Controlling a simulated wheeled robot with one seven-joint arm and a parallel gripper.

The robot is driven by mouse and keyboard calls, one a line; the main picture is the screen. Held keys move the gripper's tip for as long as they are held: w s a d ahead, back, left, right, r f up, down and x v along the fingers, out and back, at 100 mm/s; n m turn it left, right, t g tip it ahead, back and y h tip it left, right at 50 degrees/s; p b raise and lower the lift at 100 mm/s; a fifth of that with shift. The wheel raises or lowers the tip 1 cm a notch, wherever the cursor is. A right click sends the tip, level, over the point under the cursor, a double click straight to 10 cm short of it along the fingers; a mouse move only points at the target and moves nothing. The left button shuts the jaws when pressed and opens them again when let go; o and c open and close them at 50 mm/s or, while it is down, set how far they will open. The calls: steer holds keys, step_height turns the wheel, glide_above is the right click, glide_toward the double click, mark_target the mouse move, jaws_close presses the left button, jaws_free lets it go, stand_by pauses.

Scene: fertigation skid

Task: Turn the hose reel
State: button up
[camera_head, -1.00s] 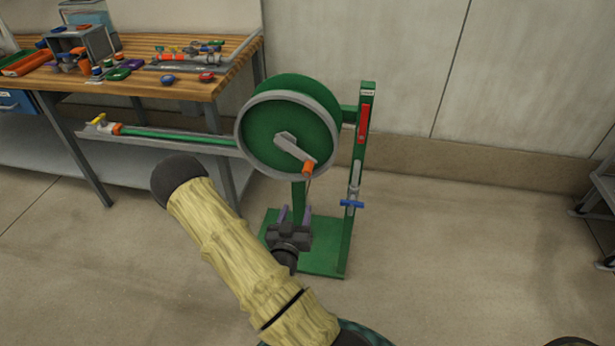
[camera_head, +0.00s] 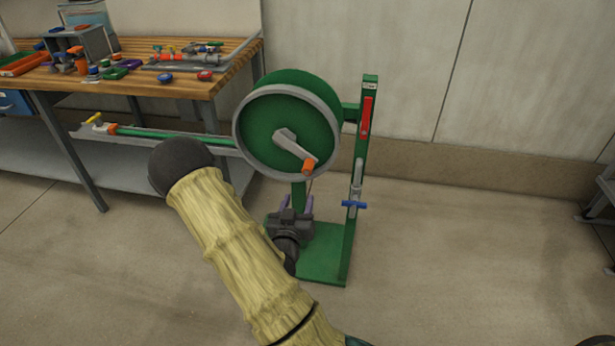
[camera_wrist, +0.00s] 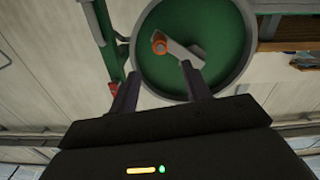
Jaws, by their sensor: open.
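The hose reel (camera_head: 264,133) is a green drum with a grey rim on a green stand. A grey crank arm (camera_head: 289,142) on its face ends in an orange handle (camera_head: 309,166) at the lower right. My gripper (camera_head: 295,203) is below the handle, in front of the stand, fingers pointing up. In the wrist view the reel (camera_wrist: 215,70) is upside down. The orange handle (camera_wrist: 159,45) shows beyond and roughly between the two open fingers of my gripper (camera_wrist: 158,84). The gripper is empty and apart from the handle.
A green post (camera_head: 357,180) right of the reel carries a red lever (camera_head: 366,116) and a blue valve handle (camera_head: 354,205). A green hose (camera_head: 165,133) runs left along a grey tray. A wooden workbench (camera_head: 230,62) holds several small parts.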

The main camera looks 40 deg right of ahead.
mark_target(307, 173)
steer(key=b+x, duration=0.1)
steer(key=x, duration=1.3)
steer(key=shift+d+b, duration=0.15)
steer(key=shift+b, duration=0.2)
jaws_close()
